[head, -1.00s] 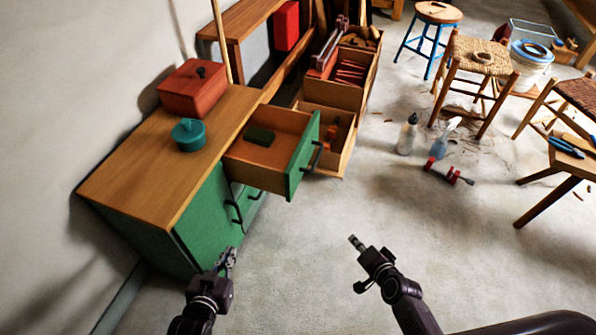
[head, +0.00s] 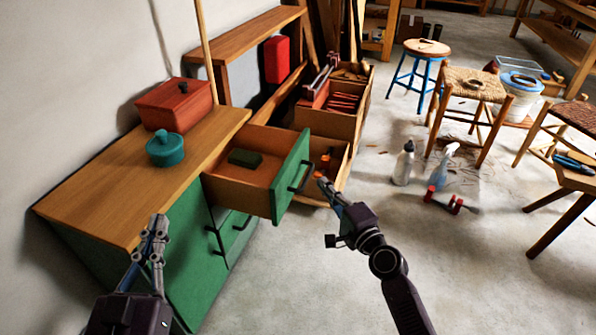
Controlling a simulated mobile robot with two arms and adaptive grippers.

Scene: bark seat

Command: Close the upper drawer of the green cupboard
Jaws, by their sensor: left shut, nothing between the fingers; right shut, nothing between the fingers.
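The green cupboard (head: 185,262) with a wooden top stands at the left. Its upper drawer (head: 291,177) is pulled well out, with a green front and a dark bar handle (head: 302,177). A dark green block (head: 244,158) lies inside the drawer. My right gripper (head: 322,184) is shut and empty, just right of the drawer front near the handle; I cannot tell whether it touches. My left gripper (head: 157,227) is shut and empty, at the front edge of the cupboard top in the picture.
On the cupboard top sit a red box (head: 174,103) and a teal lidded pot (head: 165,149). Behind the drawer stands a wooden chest (head: 337,122) with open drawers. Bottles (head: 403,163), a red clamp (head: 444,199) and stools (head: 468,85) stand to the right.

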